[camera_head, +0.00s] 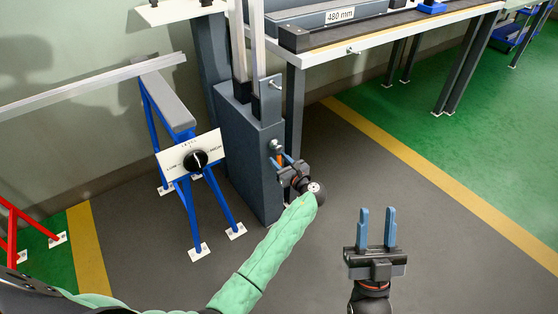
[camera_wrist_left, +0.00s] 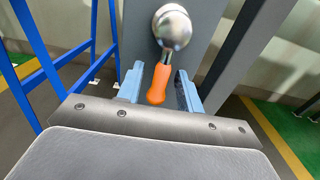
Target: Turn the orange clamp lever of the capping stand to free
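The orange clamp lever (camera_wrist_left: 158,86) hangs down from a round silver pivot (camera_wrist_left: 172,27) on the grey face of the capping stand (camera_head: 247,165). In the left wrist view it lies between the two blue fingers of my left gripper (camera_wrist_left: 159,80), with gaps showing on both sides. In the head view my left gripper (camera_head: 284,160) is at the side of the stand, and only a bit of orange (camera_head: 280,158) shows beside its fingers. My right gripper (camera_head: 376,226) is open and empty, away from the stand over the floor.
A blue-legged stand (camera_head: 184,125) with a black dial on a white plate (camera_head: 195,160) is left of the capping stand. A workbench (camera_head: 390,33) with a "480 mm" block (camera_head: 338,15) is behind right. The grey floor (camera_head: 400,180) at right is free.

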